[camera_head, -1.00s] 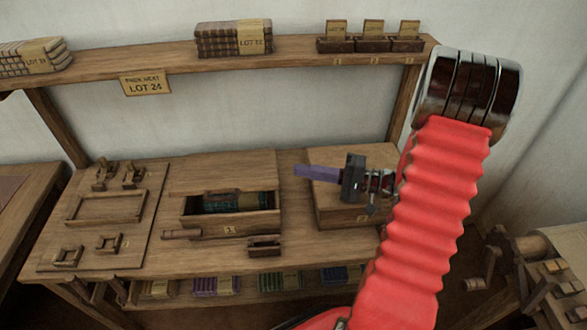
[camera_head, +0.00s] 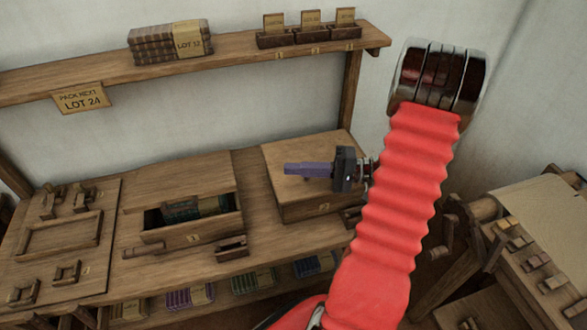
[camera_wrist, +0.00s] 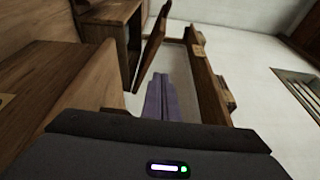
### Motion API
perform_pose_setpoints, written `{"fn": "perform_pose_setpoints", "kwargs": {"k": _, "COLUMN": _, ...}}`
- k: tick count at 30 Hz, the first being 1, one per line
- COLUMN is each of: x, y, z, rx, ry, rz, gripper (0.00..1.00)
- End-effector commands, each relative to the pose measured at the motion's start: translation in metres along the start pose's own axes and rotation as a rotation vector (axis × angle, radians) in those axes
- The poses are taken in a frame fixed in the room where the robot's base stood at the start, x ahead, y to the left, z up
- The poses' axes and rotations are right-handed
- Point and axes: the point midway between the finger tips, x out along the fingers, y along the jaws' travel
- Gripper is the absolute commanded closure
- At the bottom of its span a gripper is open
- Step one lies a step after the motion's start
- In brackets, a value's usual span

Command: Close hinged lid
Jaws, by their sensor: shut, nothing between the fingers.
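A wooden box marked 1 (camera_head: 196,236) stands open on the bench, with rolled or folded teal and dark cloth (camera_head: 190,210) inside. Its wooden lid (camera_head: 178,181) is raised at the back edge. A second wooden box, marked 2 (camera_head: 320,209), stands to its right with its top (camera_head: 295,157) down. My gripper (camera_head: 287,169) is shut and empty, its purple fingers pointing left in front of the second box's top in the head view. In the wrist view the fingers (camera_wrist: 165,82) are together, with an upright tilted wooden panel (camera_wrist: 152,45) beyond them; I cannot tell surely which lid it is.
The shelf (camera_head: 235,57) above holds stacked cloth (camera_head: 170,42) and small card holders (camera_head: 310,34). A board with small wooden fittings (camera_head: 60,235) lies at the left. A small wooden block (camera_head: 231,248) sits before box 1. A loom (camera_head: 530,240) stands at the right.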

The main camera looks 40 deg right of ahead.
Motion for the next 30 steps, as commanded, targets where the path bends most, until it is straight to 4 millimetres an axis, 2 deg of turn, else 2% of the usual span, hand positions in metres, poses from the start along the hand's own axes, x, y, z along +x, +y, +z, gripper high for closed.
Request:
{"fn": "perform_pose_setpoints", "kwargs": {"k": 5, "x": 0.005, "y": -0.002, "z": 0.003, "rx": 0.001, "ry": -0.017, "rz": 0.015, "gripper": 1.0}}
{"fn": "perform_pose_setpoints", "kwargs": {"k": 11, "x": 0.029, "y": -0.01, "z": 0.023, "rx": 0.012, "ry": -0.11, "rz": 0.103, "gripper": 1.0}}
{"fn": "perform_pose_setpoints", "kwargs": {"k": 15, "x": 0.054, "y": -0.018, "z": 0.051, "rx": 0.018, "ry": -0.216, "rz": 0.22, "gripper": 1.0}}
{"fn": "perform_pose_setpoints", "kwargs": {"k": 21, "x": 0.082, "y": -0.025, "z": 0.093, "rx": 0.009, "ry": -0.35, "rz": 0.416, "gripper": 1.0}}
{"fn": "perform_pose_setpoints", "kwargs": {"k": 30, "x": 0.101, "y": -0.031, "z": 0.148, "rx": -0.068, "ry": -0.475, "rz": 0.712, "gripper": 1.0}}
